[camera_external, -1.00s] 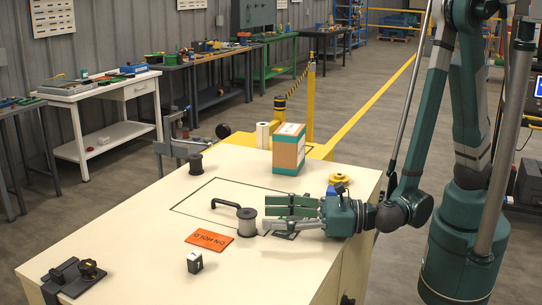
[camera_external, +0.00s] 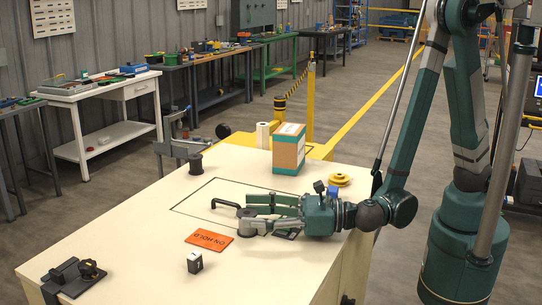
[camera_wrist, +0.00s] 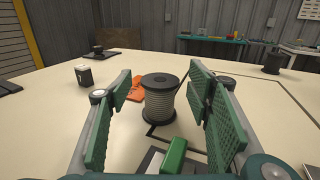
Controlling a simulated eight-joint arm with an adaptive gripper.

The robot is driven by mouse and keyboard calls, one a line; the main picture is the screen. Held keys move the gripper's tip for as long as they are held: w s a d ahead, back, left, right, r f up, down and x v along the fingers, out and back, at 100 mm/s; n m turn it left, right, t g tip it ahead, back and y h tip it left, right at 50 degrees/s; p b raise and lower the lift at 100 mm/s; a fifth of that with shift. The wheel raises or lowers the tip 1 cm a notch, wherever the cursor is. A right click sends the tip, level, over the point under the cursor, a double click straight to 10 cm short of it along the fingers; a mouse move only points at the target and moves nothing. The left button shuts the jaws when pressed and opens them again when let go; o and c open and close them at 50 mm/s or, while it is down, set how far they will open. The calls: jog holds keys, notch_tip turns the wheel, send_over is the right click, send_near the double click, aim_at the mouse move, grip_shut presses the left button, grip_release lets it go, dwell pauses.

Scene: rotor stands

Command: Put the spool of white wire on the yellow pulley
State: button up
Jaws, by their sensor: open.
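A spool of pale wire (camera_wrist: 160,101) with dark flanges stands upright on the bench. In the wrist view it lies between and just beyond the fingertips of my gripper (camera_wrist: 161,88), with a gap on each side. In the external view my gripper (camera_external: 258,214) is open, low and level over the bench, and its fingers partly hide the spool (camera_external: 246,235).
A darker spool (camera_external: 195,163) and a cardboard box (camera_external: 288,150) stand farther back.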

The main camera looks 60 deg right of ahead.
aim_at(247, 212)
jog(key=shift+x, duration=1)
jog(key=c, duration=1.2)
jog(key=shift+c, duration=0.2)
jog(key=shift+r+p, duration=1.45)
jog(key=shift+r, duration=3.55)
